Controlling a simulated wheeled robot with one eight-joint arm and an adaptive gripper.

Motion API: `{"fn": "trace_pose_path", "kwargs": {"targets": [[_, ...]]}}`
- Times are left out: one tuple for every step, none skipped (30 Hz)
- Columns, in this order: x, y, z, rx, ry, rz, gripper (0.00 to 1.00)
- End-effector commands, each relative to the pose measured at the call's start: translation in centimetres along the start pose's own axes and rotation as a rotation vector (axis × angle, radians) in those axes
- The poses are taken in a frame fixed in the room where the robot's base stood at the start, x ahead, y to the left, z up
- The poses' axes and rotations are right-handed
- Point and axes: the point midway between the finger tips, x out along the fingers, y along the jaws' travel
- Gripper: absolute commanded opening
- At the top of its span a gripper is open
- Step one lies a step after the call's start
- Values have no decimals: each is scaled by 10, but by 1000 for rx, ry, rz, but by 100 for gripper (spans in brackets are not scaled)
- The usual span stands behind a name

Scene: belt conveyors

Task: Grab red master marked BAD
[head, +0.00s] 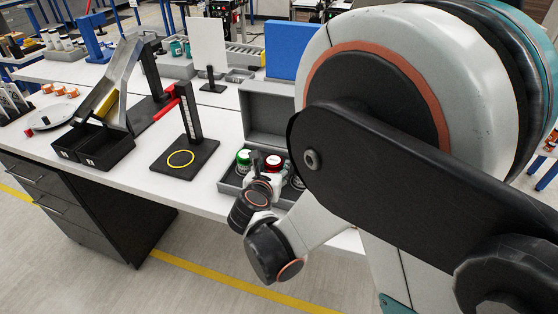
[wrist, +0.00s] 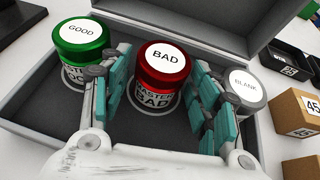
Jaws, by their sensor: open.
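The red master (wrist: 165,65) has a red lid with a white label reading BAD. It stands upright in the grey case (wrist: 28,128), between the green one and the grey one. My gripper (wrist: 162,92) is open, with one teal-padded finger on each side of the red master; no clear contact shows. In the head view the red lid (head: 273,162) shows just beyond my gripper (head: 262,172), inside the open case (head: 228,187). The lower part of the red master is partly hidden by my gripper.
The green GOOD master (wrist: 82,45) stands close left of my gripper, and the grey BLANK master (wrist: 243,88) close right. The open case lid (head: 270,112) rises behind. Small cardboard boxes (wrist: 295,112) lie to the right. A black stand (head: 185,155) is left of the case.

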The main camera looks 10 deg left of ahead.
Motion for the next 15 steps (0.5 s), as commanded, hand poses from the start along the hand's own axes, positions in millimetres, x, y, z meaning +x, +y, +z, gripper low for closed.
{"fn": "trace_pose_path", "kwargs": {"targets": [[10,-2,-2,2,0,-3,56],[14,-1,-2,2,0,-2,56],[19,-1,-2,2,0,-1,56],[22,-1,-1,2,0,-1,56],[24,-1,-1,1,0,-1,56],[26,-1,-1,1,0,-1,56],[27,-1,0,1,0,-1,56],[27,-1,0,0,0,-1,56],[26,-1,0,0,0,-1,56],[26,-1,0,0,0,0,56],[26,-1,0,0,0,0,56],[26,-1,0,0,0,0,56],[26,-1,0,0,0,0,49],[26,-1,0,0,0,0,43],[26,-1,0,1,0,0,34]]}}
